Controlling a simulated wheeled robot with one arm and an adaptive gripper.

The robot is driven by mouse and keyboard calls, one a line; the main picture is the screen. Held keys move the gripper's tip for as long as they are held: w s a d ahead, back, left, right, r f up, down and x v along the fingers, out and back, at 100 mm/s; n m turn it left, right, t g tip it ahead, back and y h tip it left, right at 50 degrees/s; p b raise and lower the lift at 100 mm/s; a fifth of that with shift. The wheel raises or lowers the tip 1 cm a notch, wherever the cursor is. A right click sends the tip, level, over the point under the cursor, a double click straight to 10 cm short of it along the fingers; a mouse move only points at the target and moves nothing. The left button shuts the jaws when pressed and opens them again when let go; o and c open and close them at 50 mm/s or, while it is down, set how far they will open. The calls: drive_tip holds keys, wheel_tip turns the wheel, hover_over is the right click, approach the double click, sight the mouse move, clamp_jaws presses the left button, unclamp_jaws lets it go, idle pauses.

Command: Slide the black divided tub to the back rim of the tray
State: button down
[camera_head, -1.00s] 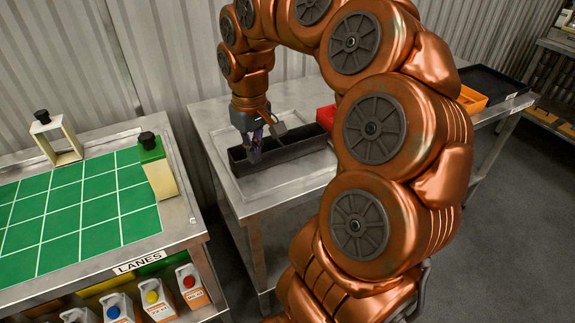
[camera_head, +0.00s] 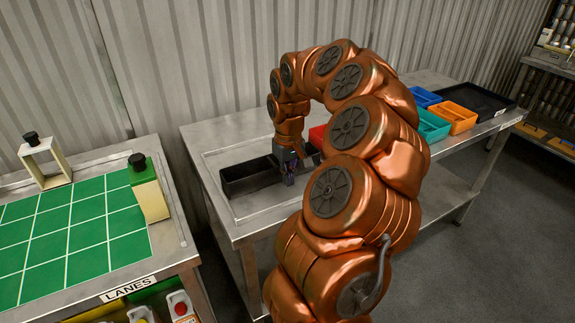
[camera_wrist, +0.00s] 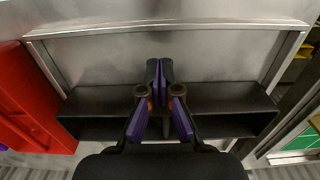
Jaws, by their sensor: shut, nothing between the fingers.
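In the wrist view the gripper's purple-and-black fingers (camera_wrist: 160,68) are together and empty, and hide the tub's middle.
A red bin (camera_head: 317,135) stands just right of the tray. Teal (camera_head: 432,125), blue (camera_head: 424,97) and orange (camera_head: 455,117) bins and a black tray (camera_head: 480,100) are farther right. A corrugated wall is behind. A green-gridded table (camera_head: 80,225) stands left, across a gap.

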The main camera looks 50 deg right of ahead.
sight(281, 186)
wheel_tip(281, 186, down, 4)
drive_tip(key=shift+r, duration=0.2)
drive_tip(key=shift+w+d+p, duration=0.3)
drive_tip(key=shift+w+p, duration=0.2)
drive_tip(key=shift+w, duration=0.45)
drive_tip(key=shift+w+d+p, duration=0.3)
drive_tip(key=shift+w+p, duration=0.15)
drive_tip(key=shift+w, duration=0.5)
drive_tip(key=shift+f, duration=0.1)
